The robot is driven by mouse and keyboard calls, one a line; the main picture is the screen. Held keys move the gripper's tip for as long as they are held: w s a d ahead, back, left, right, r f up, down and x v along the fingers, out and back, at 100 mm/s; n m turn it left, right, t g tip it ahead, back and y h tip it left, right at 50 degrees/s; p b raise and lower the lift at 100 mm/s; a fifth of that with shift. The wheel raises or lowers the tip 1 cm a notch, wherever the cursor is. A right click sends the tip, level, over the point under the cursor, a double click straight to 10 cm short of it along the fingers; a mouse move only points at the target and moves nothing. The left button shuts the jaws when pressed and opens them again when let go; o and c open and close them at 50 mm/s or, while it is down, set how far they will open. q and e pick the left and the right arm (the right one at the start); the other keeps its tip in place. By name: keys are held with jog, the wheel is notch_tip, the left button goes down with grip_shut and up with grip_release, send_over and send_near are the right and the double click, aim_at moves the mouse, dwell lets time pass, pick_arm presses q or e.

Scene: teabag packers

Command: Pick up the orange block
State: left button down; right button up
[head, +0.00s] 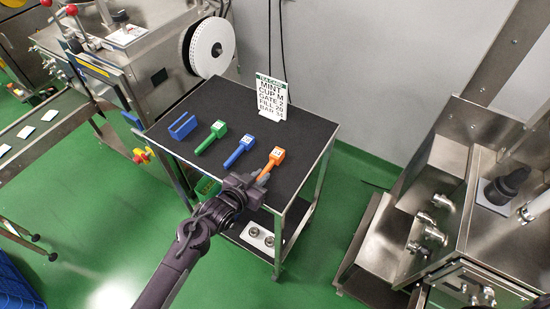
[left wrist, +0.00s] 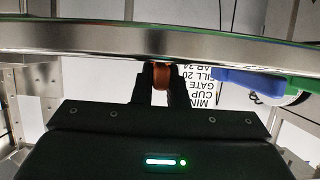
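The orange block (head: 277,155) lies on the dark top of the small table (head: 220,105), near its front right edge. Its thin handle points toward my left gripper (head: 261,179). The left gripper is at the handle end, over the table's front edge. In the left wrist view, an orange part of it (left wrist: 161,75) sits between my two close-set fingers, with no clear gap on either side. The metal table edge hides the area just above the fingers. My right gripper is not in view.
A blue block (head: 245,143), a green block (head: 218,129) and a blue open holder (head: 183,126) stand left of the orange block. A white sign (head: 271,97) stands at the back. Steel machines flank the table (head: 130,75) (head: 490,210). The table's back left is clear.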

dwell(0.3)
pick_arm(q)
jog(key=shift+r, duration=0.5)
notch_tip(320, 180, up, 19)
jog(key=b, duration=0.1)
jog(key=shift+b, duration=0.3)
